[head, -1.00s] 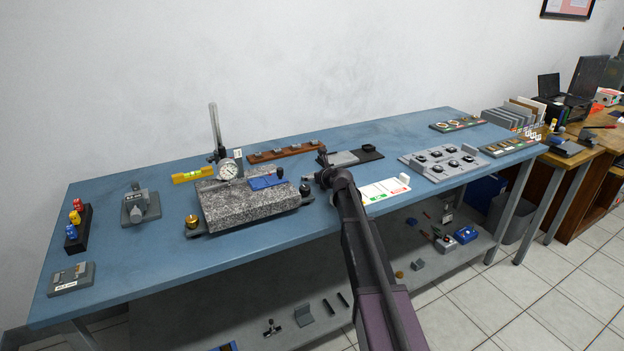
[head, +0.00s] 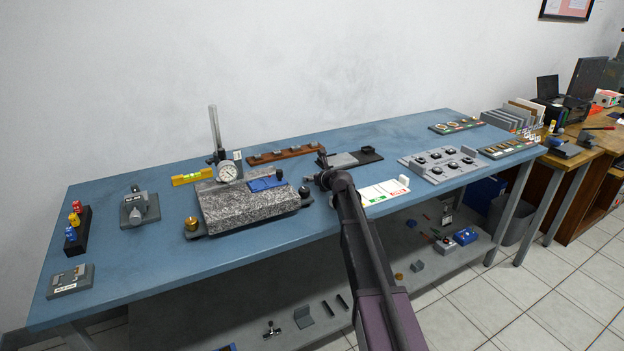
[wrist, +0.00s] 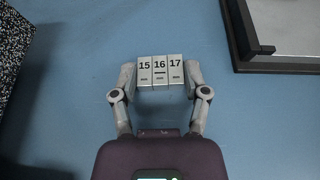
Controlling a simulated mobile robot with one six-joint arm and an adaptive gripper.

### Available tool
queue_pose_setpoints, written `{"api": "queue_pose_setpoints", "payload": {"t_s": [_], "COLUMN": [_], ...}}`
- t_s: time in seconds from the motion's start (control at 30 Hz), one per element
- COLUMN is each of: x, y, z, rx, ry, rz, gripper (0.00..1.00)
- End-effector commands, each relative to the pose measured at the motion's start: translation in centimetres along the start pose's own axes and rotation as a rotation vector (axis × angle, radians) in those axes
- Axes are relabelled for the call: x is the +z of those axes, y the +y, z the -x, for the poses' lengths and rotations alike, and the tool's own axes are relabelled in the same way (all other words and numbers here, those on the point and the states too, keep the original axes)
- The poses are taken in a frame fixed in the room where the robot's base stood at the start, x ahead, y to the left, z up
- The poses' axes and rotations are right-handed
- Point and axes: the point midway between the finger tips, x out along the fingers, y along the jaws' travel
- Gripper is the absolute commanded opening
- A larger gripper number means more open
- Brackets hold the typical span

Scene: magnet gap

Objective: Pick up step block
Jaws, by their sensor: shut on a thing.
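The step block (wrist: 160,70) is a small pale block with sections marked 15, 16 and 17, seen in the wrist view. My gripper (wrist: 160,77) is shut on it, one finger against each end. The blue bench top (head: 150,240) shows beneath it; I cannot tell from the wrist view whether the block touches the bench. In the head view my gripper (head: 311,179) is small and partly hidden behind my wrist, to the right of the granite plate, and the block cannot be made out there.
The granite plate (head: 235,207) with a dial gauge (head: 228,172) stands left of my gripper. A dark-edged tray (head: 350,159) lies behind it. A white marked card (head: 381,192) lies to the right.

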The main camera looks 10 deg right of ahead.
Motion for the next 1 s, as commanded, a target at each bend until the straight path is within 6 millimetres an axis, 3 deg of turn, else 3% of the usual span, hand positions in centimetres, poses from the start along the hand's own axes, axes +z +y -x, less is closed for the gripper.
{"api": "queue_pose_setpoints", "payload": {"t_s": [0.37, 1.0], "x": [1.2, 7.0], "y": [0.0, -0.1], "z": [0.5, 2.9], "rx": [0.000, -0.001], "ry": [0.000, 0.000], "rz": [0.000, 0.000], "gripper": [0.04, 0.04]}}
